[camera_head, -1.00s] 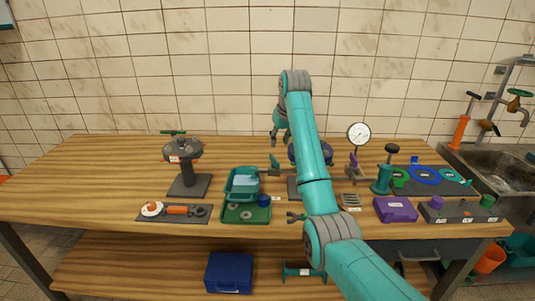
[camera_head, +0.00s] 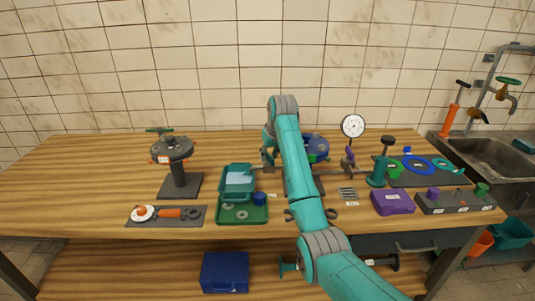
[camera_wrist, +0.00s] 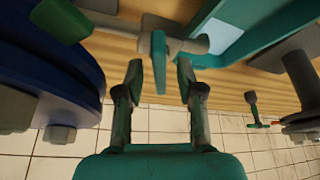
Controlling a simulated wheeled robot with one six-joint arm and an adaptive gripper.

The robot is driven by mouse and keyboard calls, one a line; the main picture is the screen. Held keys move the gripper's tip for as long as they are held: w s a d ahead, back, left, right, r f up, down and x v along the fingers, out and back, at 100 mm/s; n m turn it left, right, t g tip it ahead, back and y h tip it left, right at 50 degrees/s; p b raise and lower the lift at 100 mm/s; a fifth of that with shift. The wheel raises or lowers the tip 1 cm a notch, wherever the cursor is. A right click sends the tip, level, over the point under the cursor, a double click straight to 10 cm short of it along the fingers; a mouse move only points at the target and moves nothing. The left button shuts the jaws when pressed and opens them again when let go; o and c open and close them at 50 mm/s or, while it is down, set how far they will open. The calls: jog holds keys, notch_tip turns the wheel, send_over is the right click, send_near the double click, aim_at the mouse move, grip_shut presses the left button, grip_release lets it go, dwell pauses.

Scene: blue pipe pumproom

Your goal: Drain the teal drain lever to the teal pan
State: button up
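The teal drain lever (camera_wrist: 159,62) is a flat handle on a grey valve stem, near the top middle of the wrist view. My gripper (camera_wrist: 160,75) is open, with one finger on each side of the lever and gaps showing. In the head view my gripper (camera_head: 268,158) is low over the bench and hides the lever. The teal pan (camera_head: 225,186) stands just left of it, with a pale blue inside. Its teal wall also shows at the upper right of the wrist view (camera_wrist: 232,38). A blue flange (camera_wrist: 50,70) fills the wrist view's left.
A green tray (camera_head: 230,217) with washers and a blue cup (camera_head: 259,198) stands in front of the pan. A grey valve stand (camera_head: 178,180) is to the left. A pressure gauge (camera_head: 352,126) and a purple box (camera_head: 393,203) are to the right. The far left bench is clear.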

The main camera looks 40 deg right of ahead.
grip_shut()
jog(key=shift+n, duration=0.5)
jog(key=n+y, duration=0.2)
jog(key=n, duration=0.1)
jog(key=shift+d+n, duration=0.15)
jog(key=shift+n, duration=0.25)
jog(key=n+y, duration=0.1)
jog(key=n, duration=0.1)
jog(key=n+g, duration=0.1)
jog(key=n, duration=0.2)
jog(key=shift+n+y, duration=0.3)
jog(key=shift+y, duration=0.1)
jog(key=shift+n, duration=0.3)
